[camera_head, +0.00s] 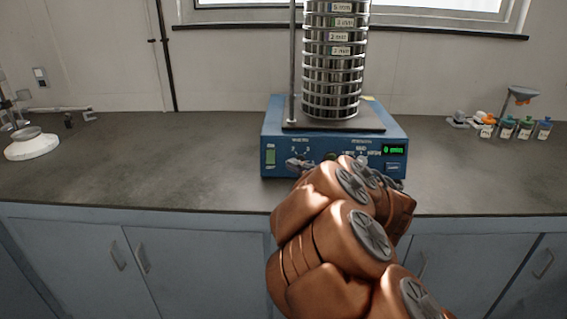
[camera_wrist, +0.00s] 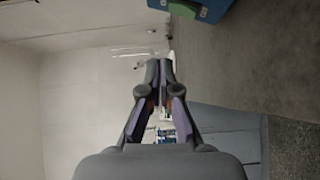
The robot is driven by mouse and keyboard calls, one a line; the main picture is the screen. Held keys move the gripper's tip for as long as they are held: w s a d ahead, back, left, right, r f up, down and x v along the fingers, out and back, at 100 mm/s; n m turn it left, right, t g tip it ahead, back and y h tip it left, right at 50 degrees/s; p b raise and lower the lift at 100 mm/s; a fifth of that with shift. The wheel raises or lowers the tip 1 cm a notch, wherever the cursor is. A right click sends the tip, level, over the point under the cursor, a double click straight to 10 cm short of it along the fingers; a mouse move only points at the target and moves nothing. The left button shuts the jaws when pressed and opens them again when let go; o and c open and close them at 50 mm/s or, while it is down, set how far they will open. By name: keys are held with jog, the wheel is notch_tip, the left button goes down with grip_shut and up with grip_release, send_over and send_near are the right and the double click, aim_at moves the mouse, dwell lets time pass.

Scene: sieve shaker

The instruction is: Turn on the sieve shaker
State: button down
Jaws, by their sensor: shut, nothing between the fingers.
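The sieve shaker stands on the bench, with a blue base (camera_head: 265,135) and a tall stack of steel sieves (camera_head: 335,70) on top. A display (camera_head: 394,149) at the right end is lit green. My gripper (camera_wrist: 160,64) is shut and empty in the wrist view. In the head view, my arm covers part of the panel's middle and lower right, and most of my gripper is hidden. The wrist view shows a blue corner of the base (camera_wrist: 212,8) and the green switch (camera_wrist: 183,9), beyond my fingertips and apart from them.
The grey bench (camera_head: 190,165) is clear to the left of the shaker. A white round-based device (camera_head: 32,148) stands at the far left. Small bottles with coloured caps (camera_head: 506,128) stand at the right. Blue cabinets (camera_head: 75,255) are below the bench edge.

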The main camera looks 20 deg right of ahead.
jog(key=shift+v, duration=0.85)
jog(key=shift+r, duration=0.15)
jog(key=d+r+m+h, duration=0.2)
jog(key=d+m+h, duration=0.7)
jog(key=d+h, duration=0.1)
jog(key=s+d+f+m+g+h, duration=0.4)
jog(key=s+d+m, duration=0.1)
jog(key=s+m, duration=0.3)
jog(key=s+a+f+m+g+y, duration=0.1)
jog(key=s+a+f+m+g, duration=0.1)
jog(key=s+a+f+g, duration=0.35)
jog(key=s+a+f+m+g+y, duration=0.1)
jog(key=s+a+f+m+g, duration=0.15)
jog(key=s, duration=0.65)
jog(key=s+a+f+m+g+y, duration=0.1)
jog(key=s+a+g+y, duration=0.15)
jog(key=s+a, duration=0.55)
jog(key=s+a+f+m+g+y, duration=0.15)
jog(key=s+a+g, duration=0.25)
jog(key=s, duration=0.7)
notch_tip(320, 180, up, 20)
jog(key=n+t+p, duration=0.1)
jog(key=p, duration=1.7)
jog(key=shift+s, duration=0.3)
